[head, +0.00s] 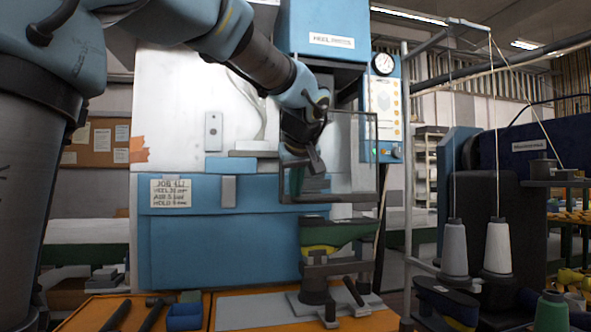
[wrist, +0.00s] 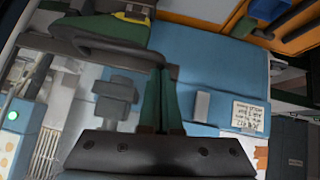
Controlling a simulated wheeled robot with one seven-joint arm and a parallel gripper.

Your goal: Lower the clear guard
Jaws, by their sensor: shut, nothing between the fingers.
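The clear guard (head: 377,160) is a see-through panel in a thin dark frame, raised in front of the blue heel press (head: 322,28). Its bottom bar lies above the shoe last (head: 335,232), which is green and yellow and sits on a metal stand. My gripper (head: 297,187) points down near the guard's lower left part. In the wrist view the fingers of my gripper (wrist: 164,72) are shut and empty, with tips close to a dark bar (wrist: 100,48), apparently the guard's lower bar. I cannot tell whether they touch it.
The orange bench (head: 85,312) in front holds dark tools and a blue block (head: 184,316). Thread cones (head: 497,246) and a dark machine stand at the right. A job note (head: 171,192) is on the press body.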

